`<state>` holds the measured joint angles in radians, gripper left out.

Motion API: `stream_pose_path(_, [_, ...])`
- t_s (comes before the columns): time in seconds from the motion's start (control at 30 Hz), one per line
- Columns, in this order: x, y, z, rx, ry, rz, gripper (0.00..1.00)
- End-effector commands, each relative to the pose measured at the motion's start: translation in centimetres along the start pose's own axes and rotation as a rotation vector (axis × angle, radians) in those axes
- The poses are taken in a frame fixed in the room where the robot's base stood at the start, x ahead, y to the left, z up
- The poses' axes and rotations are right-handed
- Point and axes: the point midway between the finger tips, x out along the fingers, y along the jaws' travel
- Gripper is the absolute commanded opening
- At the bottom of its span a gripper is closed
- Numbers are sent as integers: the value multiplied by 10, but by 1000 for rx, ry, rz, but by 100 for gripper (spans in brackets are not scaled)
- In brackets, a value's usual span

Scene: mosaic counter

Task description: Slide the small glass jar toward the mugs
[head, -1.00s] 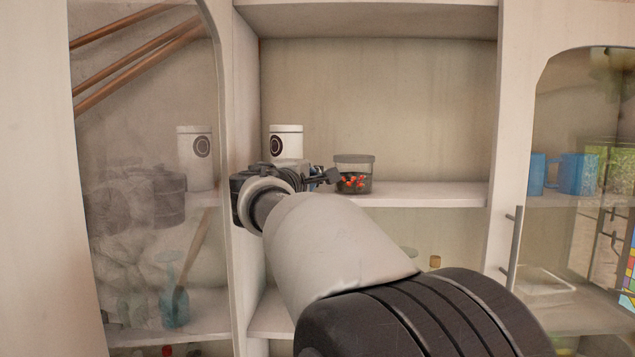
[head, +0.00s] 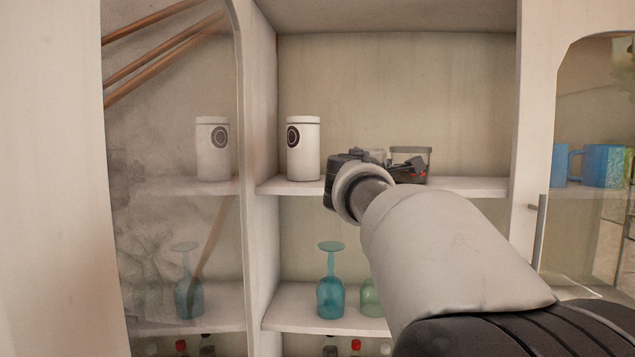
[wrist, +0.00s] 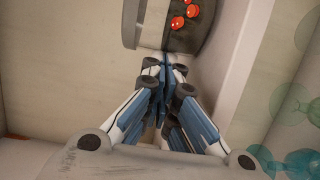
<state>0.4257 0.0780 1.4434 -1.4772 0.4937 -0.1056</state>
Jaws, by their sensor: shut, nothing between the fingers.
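The small glass jar (head: 411,155) has a grey lid and red-orange bits inside. It stands upright on the middle shelf, right of the shelf's centre, its lower part partly covered by my gripper. My gripper (head: 408,165) is at the jar's left and front side. In the wrist view my shut, empty fingers (wrist: 166,70) point at the jar's side (wrist: 205,35). They are touching it or very close; I cannot tell which. Blue mugs (head: 603,166) stand to the right, beyond the upright divider, seen through a glass door.
A white canister (head: 303,150) stands left on the same shelf (head: 470,186). The divider (head: 516,150) closes the shelf at right, with bare shelf before it. A teal glass (head: 330,297) and a green glass (head: 371,298) stand on the shelf below.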

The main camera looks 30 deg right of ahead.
Motion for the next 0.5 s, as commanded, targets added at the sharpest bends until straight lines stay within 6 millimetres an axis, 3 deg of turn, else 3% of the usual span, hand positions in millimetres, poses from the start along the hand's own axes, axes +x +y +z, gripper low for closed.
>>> stream_pose_path(0.03, [4, -2, 18, 3, -8, 2, 0])
stream_pose_path(0.2, [13, 0, 52, 0, -4, 1, 0])
stream_pose_path(0.5, [16, 2, 63, 0, 1, 1, 0])
